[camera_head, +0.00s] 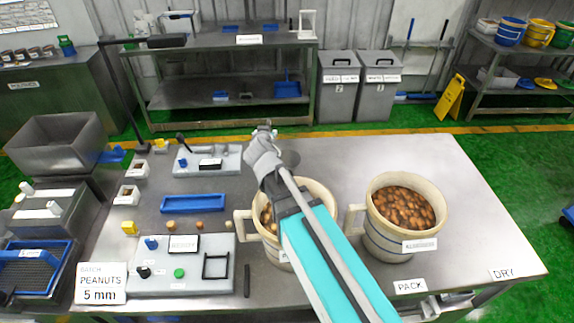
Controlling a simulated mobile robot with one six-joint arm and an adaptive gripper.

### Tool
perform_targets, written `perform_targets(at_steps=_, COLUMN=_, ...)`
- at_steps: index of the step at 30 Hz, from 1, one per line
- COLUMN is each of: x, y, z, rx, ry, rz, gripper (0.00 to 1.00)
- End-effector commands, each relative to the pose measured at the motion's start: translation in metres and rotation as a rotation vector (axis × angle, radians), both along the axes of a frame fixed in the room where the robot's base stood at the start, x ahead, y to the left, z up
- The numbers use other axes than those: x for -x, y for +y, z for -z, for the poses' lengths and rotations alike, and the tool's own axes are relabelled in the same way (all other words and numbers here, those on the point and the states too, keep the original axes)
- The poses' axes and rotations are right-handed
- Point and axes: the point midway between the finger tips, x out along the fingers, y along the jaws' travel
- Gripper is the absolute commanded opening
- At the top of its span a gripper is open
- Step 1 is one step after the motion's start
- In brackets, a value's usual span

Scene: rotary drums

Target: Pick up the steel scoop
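My gripper (264,132) is above the middle of the steel table (340,150), beyond the left bucket. It is small in the picture, and I cannot tell whether its fingers are open or closed. A grey rounded metal piece (289,158) shows just right of the gripper and may be part of the steel scoop. The gripper and arm hide most of it, and I cannot tell whether they touch. No other scoop is clearly visible.
A left bucket (318,190) of nuts stands partly behind my arm. A right bucket (375,238) of brown nuts stands beside it. A blue tray (193,204) and control panels (180,270) occupy the table's left. The table's far right is clear.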

Motion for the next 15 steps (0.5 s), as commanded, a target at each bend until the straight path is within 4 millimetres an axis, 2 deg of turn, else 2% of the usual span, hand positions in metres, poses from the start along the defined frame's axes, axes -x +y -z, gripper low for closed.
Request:
perform_targets(at_steps=7, x=-0.013, y=0.000, z=0.006, rx=-0.002, ry=0.000, rz=0.001, gripper=0.63)
perform_targets(at_steps=15, x=-0.049, y=-0.003, z=0.022, rx=-0.001, ry=0.000, rz=0.003, gripper=0.63)
